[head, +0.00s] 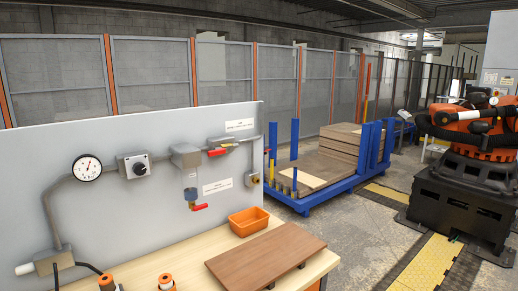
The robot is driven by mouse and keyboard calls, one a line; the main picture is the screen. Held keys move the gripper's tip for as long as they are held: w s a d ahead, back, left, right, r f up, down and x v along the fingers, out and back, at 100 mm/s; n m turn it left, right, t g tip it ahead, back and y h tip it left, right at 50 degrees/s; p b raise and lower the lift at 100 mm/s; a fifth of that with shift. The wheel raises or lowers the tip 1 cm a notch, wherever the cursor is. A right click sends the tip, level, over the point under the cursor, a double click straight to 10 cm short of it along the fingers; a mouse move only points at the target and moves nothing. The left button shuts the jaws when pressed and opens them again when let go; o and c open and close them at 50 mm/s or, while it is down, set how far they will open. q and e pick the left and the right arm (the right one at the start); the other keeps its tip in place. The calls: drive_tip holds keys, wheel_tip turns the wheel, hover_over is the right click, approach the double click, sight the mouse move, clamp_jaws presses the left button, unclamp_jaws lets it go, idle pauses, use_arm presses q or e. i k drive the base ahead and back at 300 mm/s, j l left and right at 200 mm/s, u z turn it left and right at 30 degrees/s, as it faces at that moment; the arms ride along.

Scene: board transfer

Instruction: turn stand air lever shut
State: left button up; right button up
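A grey upright panel (130,128) stands at the back of a wooden bench and carries an air line. A red lever (217,152) sits on the upper pipe, just right of a grey block with a clear bowl (189,180). It lies roughly along the pipe. A second red lever (199,207) is below the bowl and points right, roughly level. White labels are beside both, too small to read, so I cannot tell which is the stand air lever. Neither of my grippers is in view.
A round gauge (87,168) and a black knob box (139,168) are on the panel. The bench (190,262) holds an orange bin (248,221), a brown board (265,256) and small orange-topped items. Beyond are a blue rack (340,190) with boards and an orange robot arm (478,130).

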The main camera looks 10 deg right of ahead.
sight(219, 151)
drive_tip(key=j+z, duration=0.2)
drive_tip(key=z, duration=0.2)
drive_tip(key=j+z, duration=0.2)
drive_tip(key=z, duration=0.25)
drive_tip(key=j+z, duration=0.15)
drive_tip(key=z, duration=0.25)
drive_tip(key=k, duration=0.05)
